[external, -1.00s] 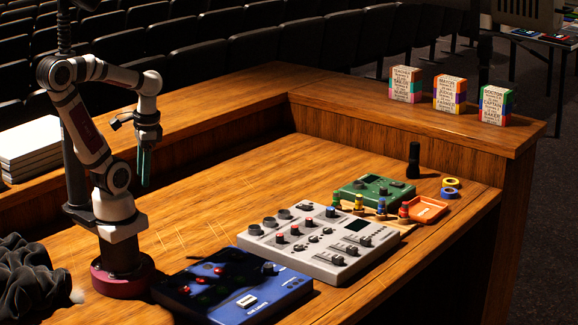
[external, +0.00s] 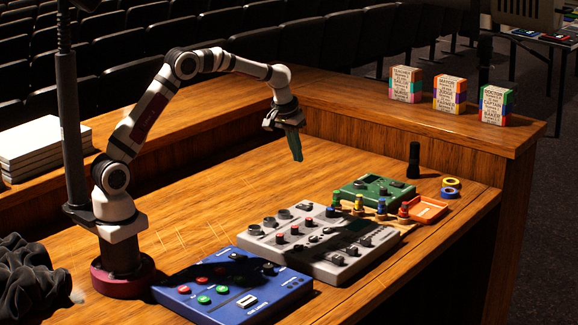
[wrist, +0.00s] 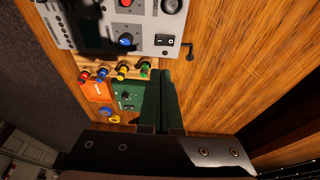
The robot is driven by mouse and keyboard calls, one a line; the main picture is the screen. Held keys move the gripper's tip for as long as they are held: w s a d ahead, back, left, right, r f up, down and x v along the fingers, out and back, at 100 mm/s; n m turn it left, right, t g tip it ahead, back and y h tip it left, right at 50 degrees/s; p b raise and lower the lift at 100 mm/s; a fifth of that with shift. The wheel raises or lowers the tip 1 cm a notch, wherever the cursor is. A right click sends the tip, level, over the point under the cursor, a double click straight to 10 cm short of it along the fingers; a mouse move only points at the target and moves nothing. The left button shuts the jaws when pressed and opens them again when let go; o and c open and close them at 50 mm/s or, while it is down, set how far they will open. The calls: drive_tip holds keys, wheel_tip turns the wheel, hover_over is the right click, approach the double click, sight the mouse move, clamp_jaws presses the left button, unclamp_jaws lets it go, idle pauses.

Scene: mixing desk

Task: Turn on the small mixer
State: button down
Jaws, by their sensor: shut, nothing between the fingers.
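Three control boxes lie on the wooden desk. The smallest is a green box (external: 378,188) with dark knobs; it also shows in the wrist view (wrist: 118,88), partly hidden by my fingers. A larger grey mixer (external: 300,250) with many knobs stands in front of it, and a blue box (external: 240,300) with red and green buttons is nearest. In the wrist view a black rocker switch (wrist: 165,40) sits on a corner of the grey mixer (wrist: 150,22). My gripper (external: 297,158) has green fingers, shut and empty, pointing down above the desk behind the grey mixer.
Coloured pegs (external: 381,207) stand on a small wooden board between the grey mixer and green box. An orange tray (external: 427,210), tape rolls (external: 450,187) and a black cylinder (external: 413,160) are at the right. Bare desk (external: 220,185) lies behind the mixers.

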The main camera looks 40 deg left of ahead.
drive_tip(key=shift+w+d+f, duration=0.1)
drive_tip(key=shift+f, duration=0.05)
approach(309, 207)
drive_tip(key=x, duration=0.5)
drive_tip(key=shift+w+a, duration=0.2)
drive_tip(key=shift+w, duration=0.2)
drive_tip(key=shift+f, duration=0.75)
drive_tip(key=shift+d+f, duration=0.2)
drive_tip(key=shift+f, duration=0.1)
drive_tip(key=shift+a+r, duration=0.25)
drive_tip(key=shift+a, duration=0.5)
